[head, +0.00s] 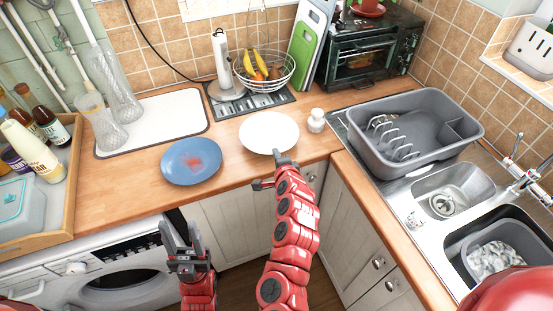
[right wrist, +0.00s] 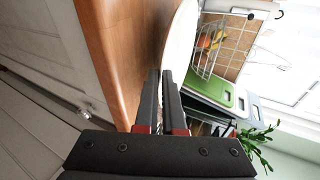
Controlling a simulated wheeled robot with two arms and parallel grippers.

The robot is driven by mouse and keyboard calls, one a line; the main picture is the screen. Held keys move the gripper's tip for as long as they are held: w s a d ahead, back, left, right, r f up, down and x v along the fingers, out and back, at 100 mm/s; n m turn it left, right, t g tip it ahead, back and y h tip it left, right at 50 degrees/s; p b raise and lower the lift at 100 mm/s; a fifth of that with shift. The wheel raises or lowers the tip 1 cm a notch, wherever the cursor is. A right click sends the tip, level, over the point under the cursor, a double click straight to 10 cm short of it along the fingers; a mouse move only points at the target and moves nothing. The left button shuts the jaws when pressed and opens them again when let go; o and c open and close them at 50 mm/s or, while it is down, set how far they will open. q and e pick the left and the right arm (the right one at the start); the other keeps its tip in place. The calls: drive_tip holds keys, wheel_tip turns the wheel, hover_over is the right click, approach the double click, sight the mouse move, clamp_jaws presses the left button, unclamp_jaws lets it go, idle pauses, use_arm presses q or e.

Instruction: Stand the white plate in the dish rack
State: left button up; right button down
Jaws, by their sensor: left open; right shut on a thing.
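The white plate (head: 268,131) lies about flat at the front edge of the wooden counter, right of a blue plate with a red stain (head: 191,161). My right gripper (head: 279,158) is shut on the near rim of the white plate. In the right wrist view, the fingers (right wrist: 161,85) close around the rim of the white plate (right wrist: 180,45). The grey dish rack (head: 437,157) stands at the right, beside the sink, with wire plate slots inside. My left gripper (head: 182,235) is open and empty, low in front of the washing machine.
A small white jar (head: 316,121) stands right of the white plate. Behind are a fruit basket (head: 264,82), a green board (head: 305,52) and a toaster oven (head: 367,52). The sink (head: 447,194) is at the right. Bottles (head: 38,147) stand at the left.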

wheel_tip(320, 180, down, 2)
drive_tip(key=shift+f, duration=0.25)
drive_tip(key=c, duration=1.3)
unclamp_jaws()
drive_tip(key=shift+r, duration=0.2)
